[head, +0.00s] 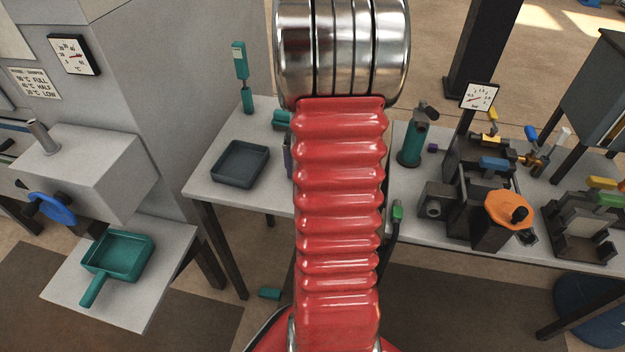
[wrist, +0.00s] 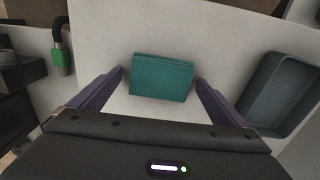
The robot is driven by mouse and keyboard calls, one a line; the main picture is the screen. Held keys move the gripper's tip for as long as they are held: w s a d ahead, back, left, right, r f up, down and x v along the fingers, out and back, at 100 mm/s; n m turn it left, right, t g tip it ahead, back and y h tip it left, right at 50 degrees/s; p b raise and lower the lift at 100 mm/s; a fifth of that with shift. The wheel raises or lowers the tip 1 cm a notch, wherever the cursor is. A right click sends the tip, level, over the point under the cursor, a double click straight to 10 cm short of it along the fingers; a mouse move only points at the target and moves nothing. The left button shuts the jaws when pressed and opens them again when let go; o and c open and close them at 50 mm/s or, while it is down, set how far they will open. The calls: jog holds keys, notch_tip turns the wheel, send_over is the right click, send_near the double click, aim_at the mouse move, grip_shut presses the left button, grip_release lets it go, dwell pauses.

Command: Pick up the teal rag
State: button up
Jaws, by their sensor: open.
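The teal rag (wrist: 162,77) looks like a folded, rectangular teal piece lying flat on the pale tabletop in the wrist view. My gripper (wrist: 160,80) is open, with one dark purple finger to each side of the rag and a gap between each finger and the rag. I cannot tell how far above the tabletop the fingertips are. In the head view, a teal piece (head: 282,119) that appears to be the rag shows at the left edge of my red arm, partly hidden. My gripper is mostly hidden behind the arm there.
A dark grey tray (head: 240,163) stands beside the rag; it also shows in the wrist view (wrist: 279,95). A green-tipped hose (wrist: 61,58) is on the other side. A teal bottle-like tool (head: 411,143) and machine parts with an orange wheel (head: 509,208) stand to the right.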

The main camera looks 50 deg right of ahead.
jog(key=c, duration=1.1)
jog(key=shift+r, duration=0.1)
notch_tip(320, 180, up, 10)
jog(key=shift+f, duration=0.1)
dwell(0.6)
jog(key=o, duration=0.5)
jog(key=c, duration=0.6)
jog(key=shift+c, duration=0.2)
